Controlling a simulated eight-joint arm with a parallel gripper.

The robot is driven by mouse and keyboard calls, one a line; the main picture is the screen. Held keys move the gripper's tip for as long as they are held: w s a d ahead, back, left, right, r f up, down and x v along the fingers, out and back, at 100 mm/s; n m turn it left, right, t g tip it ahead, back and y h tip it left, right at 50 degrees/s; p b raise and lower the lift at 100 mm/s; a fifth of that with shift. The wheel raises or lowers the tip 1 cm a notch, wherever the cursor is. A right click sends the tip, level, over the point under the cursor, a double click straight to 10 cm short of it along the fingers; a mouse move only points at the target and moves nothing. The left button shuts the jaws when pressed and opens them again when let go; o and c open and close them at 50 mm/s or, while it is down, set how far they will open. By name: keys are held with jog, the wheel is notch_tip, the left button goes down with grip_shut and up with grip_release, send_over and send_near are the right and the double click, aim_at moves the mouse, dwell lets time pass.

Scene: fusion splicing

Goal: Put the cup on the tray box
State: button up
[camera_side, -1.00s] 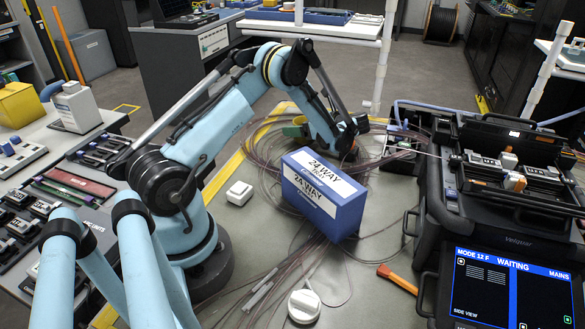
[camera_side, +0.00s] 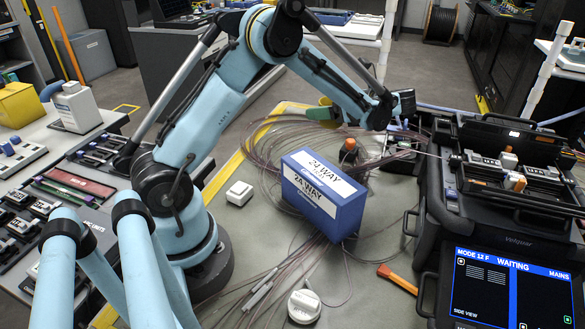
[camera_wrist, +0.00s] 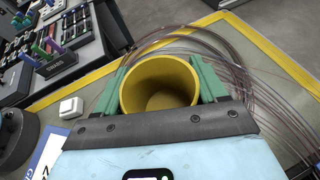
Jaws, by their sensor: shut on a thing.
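The cup (camera_wrist: 160,85) is yellow and round, and its open mouth and inside show in the wrist view. My gripper (camera_wrist: 160,72) has green fingers on both sides of the cup and is shut on it. In the side view my gripper (camera_side: 322,113) is small, held above the coiled tubing behind the tray box, with the cup mostly hidden. The tray box (camera_side: 333,205) is a blue box with white "24 WAY" labels, standing on the bench. Its labelled edge also shows at the lower left of the wrist view (camera_wrist: 46,152).
A black splicer case (camera_side: 500,215) with a lit screen (camera_side: 510,285) stands right of the tray box. A small white block (camera_side: 239,193), a white round knob (camera_side: 304,306) and an orange-handled tool (camera_side: 397,279) lie around. Loose tubing (camera_side: 270,150) covers much of the bench.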

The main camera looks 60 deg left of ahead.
jog(key=d+r+m+t+y, duration=0.1)
jog(key=d+r+m+t, duration=0.4)
jog(key=d, duration=0.6)
jog(key=s+d+r+m+t+h, duration=0.1)
jog(key=s+d+r+m+t, duration=0.3)
jog(key=s+d, duration=0.35)
jog(key=s+d+r+m+t+h, duration=0.2)
jog(key=s+d+r+m+t, duration=0.15)
jog(key=s+d+t, duration=0.35)
jog(key=g, duration=0.1)
send_over(323, 167)
jog(key=shift+m, duration=0.35)
notch_tip(323, 167, down, 8)
jog(key=shift+a+r, duration=0.1)
jog(key=shift+f, duration=2)
jog(key=shift+f, duration=0.15)
jog(key=o, duration=1.1)
